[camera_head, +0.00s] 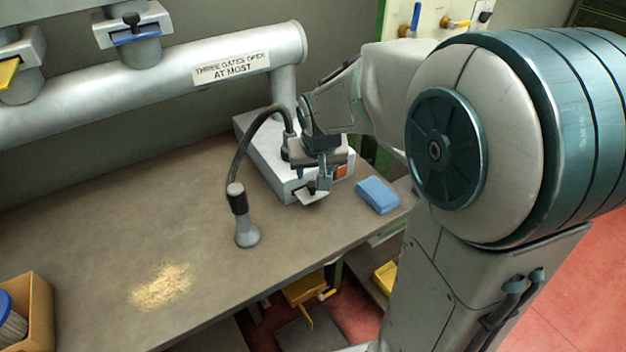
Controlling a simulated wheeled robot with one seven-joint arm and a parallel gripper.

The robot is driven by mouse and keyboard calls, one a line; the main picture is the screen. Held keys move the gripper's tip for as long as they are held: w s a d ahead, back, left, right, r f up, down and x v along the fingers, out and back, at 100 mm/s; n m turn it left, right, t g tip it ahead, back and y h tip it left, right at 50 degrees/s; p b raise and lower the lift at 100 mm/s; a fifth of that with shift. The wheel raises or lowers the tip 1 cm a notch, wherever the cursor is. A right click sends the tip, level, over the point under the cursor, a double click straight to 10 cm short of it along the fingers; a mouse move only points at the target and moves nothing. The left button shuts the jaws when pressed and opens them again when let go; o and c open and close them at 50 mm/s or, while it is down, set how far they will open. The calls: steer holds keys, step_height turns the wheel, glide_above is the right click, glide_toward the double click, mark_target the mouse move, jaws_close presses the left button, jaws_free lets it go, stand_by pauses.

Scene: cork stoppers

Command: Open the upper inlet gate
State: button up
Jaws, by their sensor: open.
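Several gates are in view, and I cannot tell which one is the upper inlet gate. A gate with a dark blue handle (133,22) sits on a branch of the big grey pipe (130,92) at the upper left. A gate with a yellow tab (8,73) is on another branch at the far left, cut by the frame edge. A sign on the pipe (231,69) reads "THREE GATES OPEN AT MOST". My gripper (318,187) is open and points down at the front of a grey box; whether it touches the box is unclear.
The grey box (262,155) has an orange switch (341,171). A hose nozzle (246,232) stands on the bench (90,240). A blue block (378,194) lies right of the box. Cork dust (160,287) lies in front. A yellow-handled fitting (305,290) is below the bench.

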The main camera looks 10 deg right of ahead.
mark_target(313, 184)
steer(key=x, duration=0.7)
